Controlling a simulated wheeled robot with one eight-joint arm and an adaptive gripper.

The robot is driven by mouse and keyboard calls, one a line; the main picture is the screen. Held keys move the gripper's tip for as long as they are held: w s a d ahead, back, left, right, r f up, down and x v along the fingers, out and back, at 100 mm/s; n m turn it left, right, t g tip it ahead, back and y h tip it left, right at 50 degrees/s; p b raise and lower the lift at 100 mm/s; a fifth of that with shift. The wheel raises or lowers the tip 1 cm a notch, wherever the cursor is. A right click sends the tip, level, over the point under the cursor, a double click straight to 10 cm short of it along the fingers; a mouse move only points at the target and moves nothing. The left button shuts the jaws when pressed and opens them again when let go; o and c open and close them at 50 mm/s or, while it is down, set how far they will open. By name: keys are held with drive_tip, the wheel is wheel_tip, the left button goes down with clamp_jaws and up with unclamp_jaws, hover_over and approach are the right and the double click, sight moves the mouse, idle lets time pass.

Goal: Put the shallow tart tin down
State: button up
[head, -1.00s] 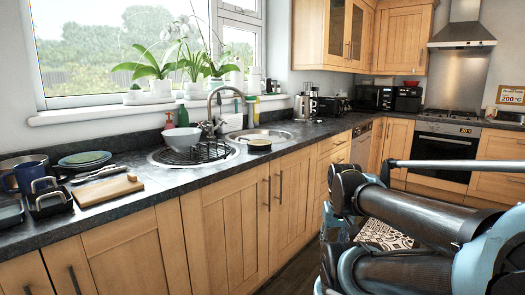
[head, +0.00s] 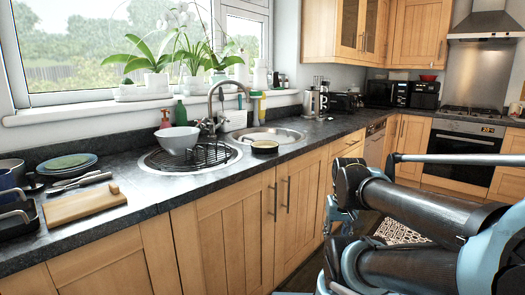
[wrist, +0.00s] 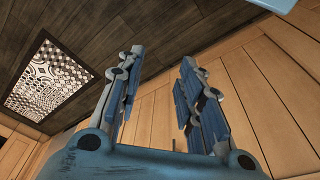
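A small round dark tin with a pale inside (head: 265,147) sits on the dark counter near its front edge, between the two round sinks. It seems to be the shallow tart tin, but it is small in the head view. My gripper shows in the wrist view (wrist: 162,57). Its two fingers are spread apart with nothing between them, in front of cabinet doors and the floor. My gripper is apart from the tin. The tin is out of the wrist view.
The near sink (head: 155,165) holds a black rack (head: 213,156) and a pale bowl (head: 179,138). The far sink (head: 282,135) is beyond. A chopping board (head: 85,204), plates (head: 67,162) and a black tray (head: 18,216) are at left. Clear counter lies between board and sink.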

drive_tip(key=w+a+r+n+y, duration=0.1)
drive_tip(key=w+a+r, duration=0.1)
drive_tip(key=w+r, duration=0.75)
drive_tip(key=w+a+r+n+y, duration=0.1)
drive_tip(key=w+a+r, duration=0.2)
drive_tip(key=w+r, duration=0.6)
drive_tip(key=w+a+r+n+t+y, duration=0.1)
drive_tip(key=w+a+r, duration=0.3)
drive_tip(key=w+r, duration=0.5)
drive_tip(key=w+a+r+n+y, duration=0.1)
drive_tip(key=w+a+r, duration=0.5)
drive_tip(key=w, duration=0.6)
approach(277, 144)
drive_tip(key=shift+w+a+f, duration=0.65)
drive_tip(key=shift+w+f, duration=0.25)
drive_tip(key=shift+f, duration=0.05)
drive_tip(key=shift+s+x, duration=0.15)
drive_tip(key=shift+x, duration=1.4)
drive_tip(key=shift+s+x, duration=0.15)
drive_tip(key=shift+x, duration=1.35)
drive_tip(key=shift+a, duration=0.1)
drive_tip(key=shift+c, duration=0.3)
clamp_jaws()
